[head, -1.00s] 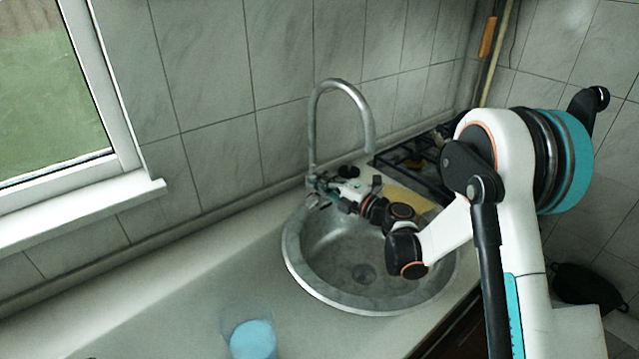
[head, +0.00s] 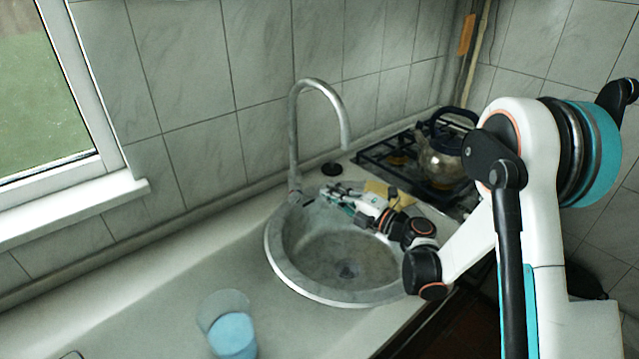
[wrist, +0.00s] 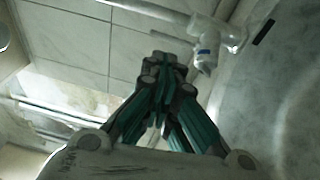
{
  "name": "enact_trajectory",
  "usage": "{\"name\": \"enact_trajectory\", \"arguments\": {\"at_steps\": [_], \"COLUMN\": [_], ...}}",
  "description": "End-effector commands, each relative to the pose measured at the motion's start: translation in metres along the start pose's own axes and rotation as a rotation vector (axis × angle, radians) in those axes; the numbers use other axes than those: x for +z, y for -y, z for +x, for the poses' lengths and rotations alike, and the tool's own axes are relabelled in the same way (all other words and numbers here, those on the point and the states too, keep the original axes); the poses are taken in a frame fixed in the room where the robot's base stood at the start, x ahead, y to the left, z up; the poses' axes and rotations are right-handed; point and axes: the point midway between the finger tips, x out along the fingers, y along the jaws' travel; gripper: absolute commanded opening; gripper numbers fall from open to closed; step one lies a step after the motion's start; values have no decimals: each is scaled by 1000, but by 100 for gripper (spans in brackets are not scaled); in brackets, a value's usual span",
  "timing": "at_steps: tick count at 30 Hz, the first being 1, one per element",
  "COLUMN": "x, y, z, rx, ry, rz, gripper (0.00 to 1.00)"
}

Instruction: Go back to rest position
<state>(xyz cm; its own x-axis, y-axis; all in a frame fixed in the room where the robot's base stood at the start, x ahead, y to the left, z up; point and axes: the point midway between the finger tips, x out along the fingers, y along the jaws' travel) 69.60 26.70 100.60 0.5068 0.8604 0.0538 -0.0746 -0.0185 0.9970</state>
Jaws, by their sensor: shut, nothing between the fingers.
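My gripper (head: 334,194) hangs over the back right part of the round metal sink (head: 290,268) in the head view, close to the base of the tall curved tap (head: 294,130). In the wrist view my gripper (wrist: 160,65) has its dark and green fingers drawn together at the tips, with nothing held. The tap's pale body (wrist: 204,50) shows just right of the fingers there. I cannot tell the exact gap between the fingers and the tap.
A light blue cup (head: 233,334) stands on the counter at the front. A metal kettle (head: 440,150) stands on the dark gas stove (head: 385,160) at the back right. A yellow item (head: 378,188) lies behind the sink. The tiled wall and window sill border the counter.

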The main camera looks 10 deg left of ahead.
Motion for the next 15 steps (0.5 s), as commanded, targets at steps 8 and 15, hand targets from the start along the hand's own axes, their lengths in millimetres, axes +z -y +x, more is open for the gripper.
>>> {"name": "enact_trajectory", "arguments": {"at_steps": [8, 15], "x": [1, 37], "y": [-4, -70], "z": [-26, -38], "rx": [3, 81], "ry": [5, 166], "rz": [2, 82], "gripper": [0, 0]}}
